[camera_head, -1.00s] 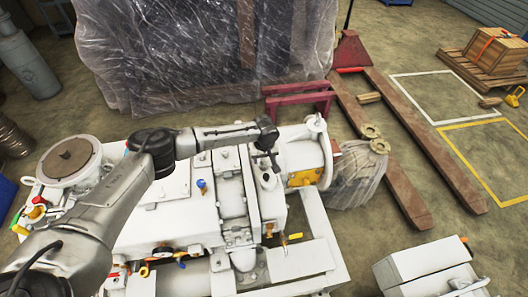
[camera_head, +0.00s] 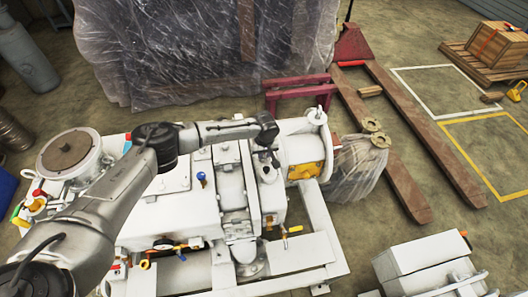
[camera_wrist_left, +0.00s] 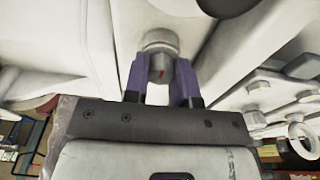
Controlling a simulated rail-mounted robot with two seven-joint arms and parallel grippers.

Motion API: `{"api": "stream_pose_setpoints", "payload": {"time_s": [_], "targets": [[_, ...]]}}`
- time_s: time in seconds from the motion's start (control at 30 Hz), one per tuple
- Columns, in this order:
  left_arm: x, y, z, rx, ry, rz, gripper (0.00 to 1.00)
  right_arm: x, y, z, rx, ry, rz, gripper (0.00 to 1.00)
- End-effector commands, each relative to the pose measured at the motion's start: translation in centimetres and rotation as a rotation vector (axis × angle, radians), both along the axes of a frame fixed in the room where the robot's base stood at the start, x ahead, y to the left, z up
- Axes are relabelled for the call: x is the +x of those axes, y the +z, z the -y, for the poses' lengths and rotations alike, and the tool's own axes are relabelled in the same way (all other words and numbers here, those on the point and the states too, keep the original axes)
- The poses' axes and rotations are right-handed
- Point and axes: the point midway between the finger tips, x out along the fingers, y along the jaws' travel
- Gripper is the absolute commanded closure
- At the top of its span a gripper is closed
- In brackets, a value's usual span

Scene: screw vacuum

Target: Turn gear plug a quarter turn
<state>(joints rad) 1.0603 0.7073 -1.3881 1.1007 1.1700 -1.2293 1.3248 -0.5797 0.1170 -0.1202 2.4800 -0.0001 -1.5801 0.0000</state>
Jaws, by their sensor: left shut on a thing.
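The gear plug (camera_wrist_left: 160,43) is a pale round fitting with a small red mark on its near face, set into the white machine (camera_head: 140,225). In the left wrist view my left gripper (camera_wrist_left: 160,70) has its two purple fingers on either side of the plug, shut on it. In the head view my left arm reaches across the machine from the left, and its gripper (camera_head: 266,160) is near the machine's round right end. The plug cannot be made out there. My right gripper is out of view.
Machine housing walls stand close around the fingers. A blue-topped knob (camera_head: 202,177) stands left of the gripper. A plastic-wrapped load (camera_head: 200,50) is behind, a red pallet jack (camera_head: 350,50) at the back right.

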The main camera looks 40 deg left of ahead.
Motion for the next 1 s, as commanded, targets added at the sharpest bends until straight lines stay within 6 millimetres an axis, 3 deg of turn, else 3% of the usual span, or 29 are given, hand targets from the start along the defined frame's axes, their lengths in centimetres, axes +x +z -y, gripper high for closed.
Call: {"api": "stream_pose_setpoints", "payload": {"time_s": [0.2, 1.0], "targets": [[0.0, 0.0, 0.0, 0.000, 0.000, 0.000, 1.00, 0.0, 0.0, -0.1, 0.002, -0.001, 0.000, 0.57], [0.0, 0.1, 0.0, 0.000, 0.196, -0.002, 1.00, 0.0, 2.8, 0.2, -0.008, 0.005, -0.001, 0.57]]}}
